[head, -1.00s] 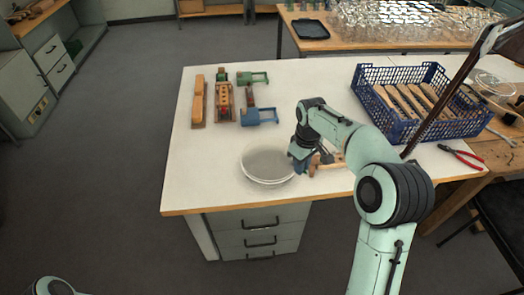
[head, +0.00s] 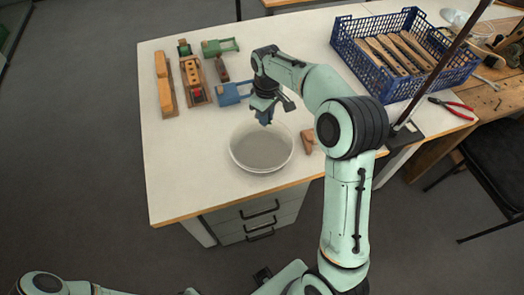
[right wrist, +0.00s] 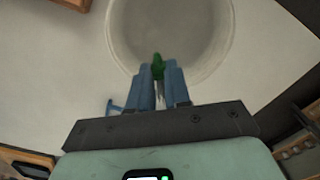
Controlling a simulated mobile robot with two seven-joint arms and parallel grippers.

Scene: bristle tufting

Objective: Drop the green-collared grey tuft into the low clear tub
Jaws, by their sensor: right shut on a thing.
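The low clear tub (head: 235,158) is a round, shallow dish near the front edge of the white table. It also shows in the right wrist view (right wrist: 226,50), empty where I can see into it. My right gripper (head: 265,117) hangs just over the tub's far rim in the head view. In the right wrist view its blue fingers (right wrist: 160,75) are shut on the green-collared grey tuft (right wrist: 158,66). The green collar sticks out past the fingertips over the tub, and grey bristles show between the fingers. My left gripper is not in view.
A small wooden piece (head: 307,142) lies right of the tub. Wooden blocks (head: 165,85) and a blue clamp-like fixture (head: 232,93) stand behind left. A blue crate (head: 375,85) of wooden pieces and red pliers (head: 452,107) are at the right. Bare table lies left of the tub.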

